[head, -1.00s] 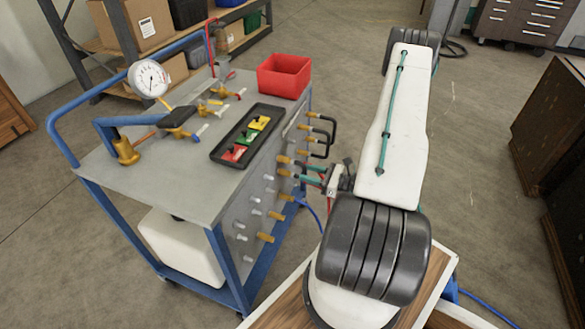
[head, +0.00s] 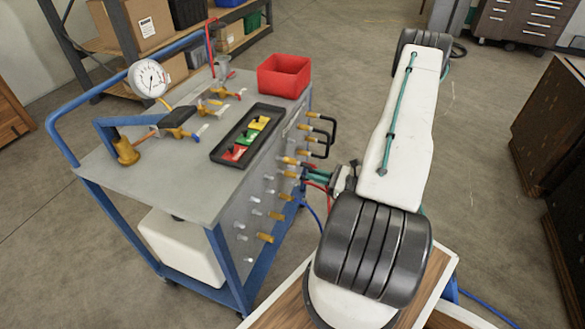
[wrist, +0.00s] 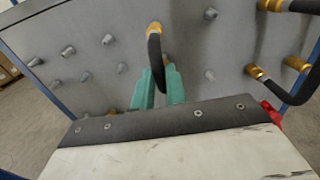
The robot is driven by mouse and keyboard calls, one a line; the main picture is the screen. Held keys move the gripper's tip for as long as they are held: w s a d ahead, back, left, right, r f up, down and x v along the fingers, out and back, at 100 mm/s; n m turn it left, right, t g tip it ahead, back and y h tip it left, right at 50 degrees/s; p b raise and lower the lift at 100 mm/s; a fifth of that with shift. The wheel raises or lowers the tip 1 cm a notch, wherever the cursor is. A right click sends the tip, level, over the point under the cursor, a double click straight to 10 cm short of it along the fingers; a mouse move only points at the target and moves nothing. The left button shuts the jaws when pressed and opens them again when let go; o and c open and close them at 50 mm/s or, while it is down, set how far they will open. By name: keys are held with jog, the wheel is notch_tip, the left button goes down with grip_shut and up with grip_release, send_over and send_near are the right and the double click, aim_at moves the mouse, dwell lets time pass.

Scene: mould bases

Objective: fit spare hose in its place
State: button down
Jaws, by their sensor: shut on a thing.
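My gripper (head: 316,173) is at the side panel (head: 262,192) of the blue cart, with its teal fingers pointing at the panel. In the wrist view my gripper (wrist: 158,88) is shut on a black hose (wrist: 155,58). The hose runs up from between the fingers to a brass end (wrist: 154,29) at the panel. I cannot tell whether that end is seated on a stub or only in front of it. The hose's lower part and other end are hidden behind the fingers and gripper body.
Black looped hoses (head: 330,128) with brass ends stick out of the panel beyond my gripper; one loop (wrist: 293,98) is close on the right. Bare grey stubs (wrist: 68,51) are to the left. A red bin (head: 284,76) and a black tray (head: 247,135) are on the cart top.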

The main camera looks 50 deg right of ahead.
jog(key=shift+v, duration=1.45)
jog(key=v, duration=0.6)
